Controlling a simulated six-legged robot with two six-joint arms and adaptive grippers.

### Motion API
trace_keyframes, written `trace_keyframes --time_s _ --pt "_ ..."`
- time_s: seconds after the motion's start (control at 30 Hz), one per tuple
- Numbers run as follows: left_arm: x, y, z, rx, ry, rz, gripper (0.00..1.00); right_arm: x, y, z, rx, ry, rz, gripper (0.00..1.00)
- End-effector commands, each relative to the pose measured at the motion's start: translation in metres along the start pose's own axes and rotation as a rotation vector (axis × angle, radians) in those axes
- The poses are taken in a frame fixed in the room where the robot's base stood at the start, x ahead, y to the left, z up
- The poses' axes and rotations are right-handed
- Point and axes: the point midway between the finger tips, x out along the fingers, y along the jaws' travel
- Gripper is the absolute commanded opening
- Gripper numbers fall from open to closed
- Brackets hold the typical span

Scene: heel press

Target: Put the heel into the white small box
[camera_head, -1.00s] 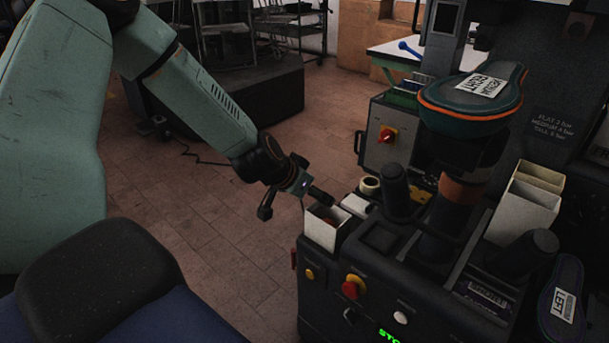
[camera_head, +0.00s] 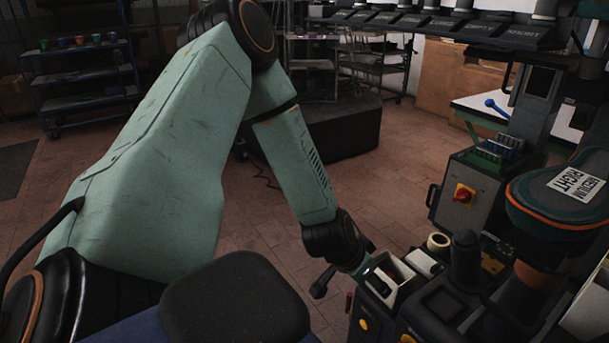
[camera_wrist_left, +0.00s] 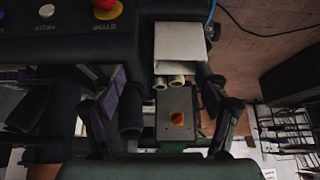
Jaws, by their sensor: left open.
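The white small box (camera_head: 402,268) stands upright and open-topped at the near left corner of the dark press; its pale wall also shows in the wrist view (camera_wrist_left: 180,42). My left gripper (camera_head: 352,284) is right beside the box, with one dark finger at its opening and the other out to the left. In the wrist view the left gripper (camera_wrist_left: 164,115) has its two fingers wide apart with nothing between their tips. I cannot make out a heel in either view; the box's inside is partly hidden by the finger. My right gripper is not in view.
A sole-shaped form labelled MEDIUM RIGHT (camera_head: 562,200) sits on the press at right. A tape roll (camera_head: 438,242) and a dark upright cylinder (camera_head: 466,258) stand near the box. A grey control box with a red switch (camera_head: 465,195) is behind. A dark seat (camera_head: 235,300) is in front.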

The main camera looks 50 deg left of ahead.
Motion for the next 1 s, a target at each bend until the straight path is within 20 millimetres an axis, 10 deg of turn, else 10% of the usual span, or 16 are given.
trace_keyframes --time_s 0.3,0.5,1.0 --pt "-0.006 0.084 0.186 -0.039 -0.376 -0.011 0.75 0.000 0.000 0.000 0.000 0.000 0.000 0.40" --pt "-0.034 0.110 0.263 -0.074 -0.527 -0.026 0.75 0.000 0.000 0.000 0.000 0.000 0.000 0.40" --pt "-0.044 0.116 0.283 -0.094 -0.569 -0.034 0.75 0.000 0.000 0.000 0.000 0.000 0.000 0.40"
